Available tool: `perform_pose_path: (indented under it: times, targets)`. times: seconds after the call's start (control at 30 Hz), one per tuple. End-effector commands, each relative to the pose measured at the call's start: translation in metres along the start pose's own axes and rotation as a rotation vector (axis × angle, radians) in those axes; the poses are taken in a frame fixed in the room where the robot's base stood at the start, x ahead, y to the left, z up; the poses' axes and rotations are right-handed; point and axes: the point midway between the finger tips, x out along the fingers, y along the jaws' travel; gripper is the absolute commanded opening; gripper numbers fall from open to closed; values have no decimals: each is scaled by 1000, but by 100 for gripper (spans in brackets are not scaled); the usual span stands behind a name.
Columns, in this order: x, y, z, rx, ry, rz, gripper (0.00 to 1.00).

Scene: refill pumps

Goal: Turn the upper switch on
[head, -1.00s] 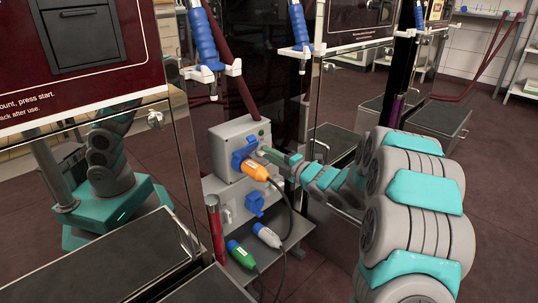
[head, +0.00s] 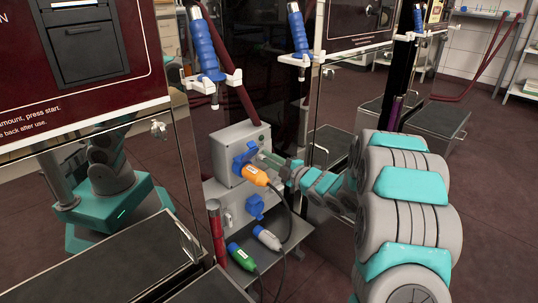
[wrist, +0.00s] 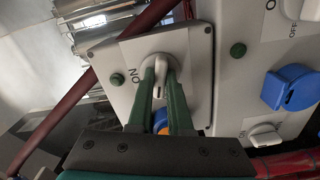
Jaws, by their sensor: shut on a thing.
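The upper switch (wrist: 160,68) is a white knob on the face of a grey box, with the lettering ON beside it in the wrist view. My gripper (wrist: 160,76) has its two green fingers on either side of the knob's grip and is shut on it. In the head view the upper grey box (head: 225,154) stands between the pumps, and my gripper (head: 268,157) reaches its face from the right. The knob is hidden there by the fingers. Whether the knob points fully at ON is unclear.
An orange plug (head: 256,175) sits in the upper box's blue socket, close under my gripper. A lower blue socket (head: 255,206) is below. Green (head: 240,255) and white (head: 267,237) plugs with cables lie on the shelf. Dark pump cabinets stand close on both sides.

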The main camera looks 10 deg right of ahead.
Motion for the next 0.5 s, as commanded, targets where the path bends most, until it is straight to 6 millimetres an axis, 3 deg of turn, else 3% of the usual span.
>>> perform_pose_path:
  times: [0.5]
  targets:
    - [-1, 2, -1, 495, -2, -5, 0]
